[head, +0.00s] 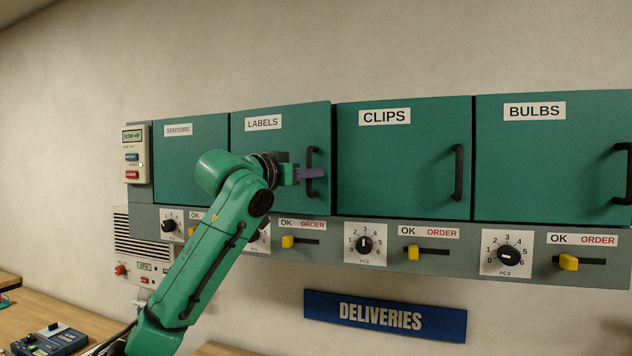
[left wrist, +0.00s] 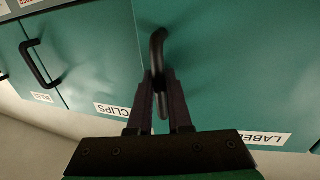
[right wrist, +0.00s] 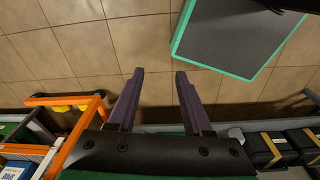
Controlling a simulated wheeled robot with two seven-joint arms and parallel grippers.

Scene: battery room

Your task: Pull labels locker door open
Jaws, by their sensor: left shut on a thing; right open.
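The labels locker door (head: 262,150) is a green panel in the row of wall lockers, with a white LABELS sign and a black upright bar handle (head: 311,160) near its right edge. Its right edge looks slightly proud of the clips door, so it may be a little ajar. My left gripper (head: 312,173) is shut on the handle, one finger on each side. In the left wrist view, the handle (left wrist: 157,48) stands between the left gripper's fingers (left wrist: 161,82), before the labels door (left wrist: 240,60). My right gripper (right wrist: 160,78) is open and empty, above a tiled floor.
The clips door (head: 405,165) is directly right of the labels door, then the bulbs door (head: 550,160). The sensors door (head: 190,155) is to the left. Dials and yellow sliders (head: 288,241) line the panel below. An orange frame (right wrist: 65,100) is near my right gripper.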

